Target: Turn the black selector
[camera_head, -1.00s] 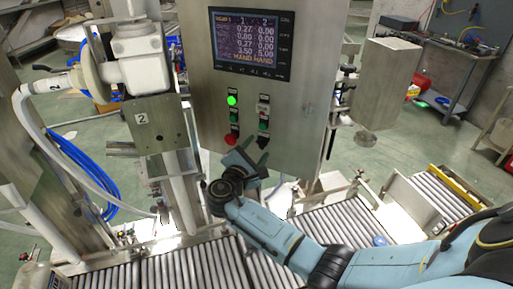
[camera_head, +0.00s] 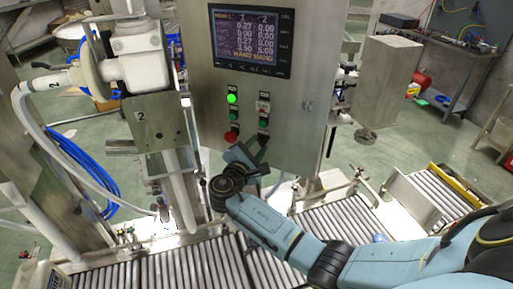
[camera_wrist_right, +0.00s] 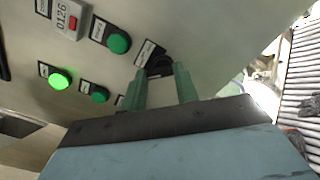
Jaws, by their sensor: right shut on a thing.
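The black selector (camera_wrist_right: 159,66) is at the lower right of the panel's buttons, below a small label. It also shows in the head view (camera_head: 263,139), just above my gripper. My right gripper (camera_wrist_right: 160,86) reaches up to the panel face, its two green fingers on either side of the selector and shut on it. In the head view my right gripper (camera_head: 256,153) is at the panel's lower edge, and the arm comes in from the lower right. The fingers hide part of the selector. My left gripper is in neither view.
The steel control panel (camera_head: 215,115) carries a screen (camera_head: 251,40), a lit green button (camera_head: 232,98), a red button (camera_head: 231,136) and dark green buttons close to the gripper. Roller conveyors (camera_head: 190,268) run below. A steel box (camera_head: 388,80) stands right of the panel.

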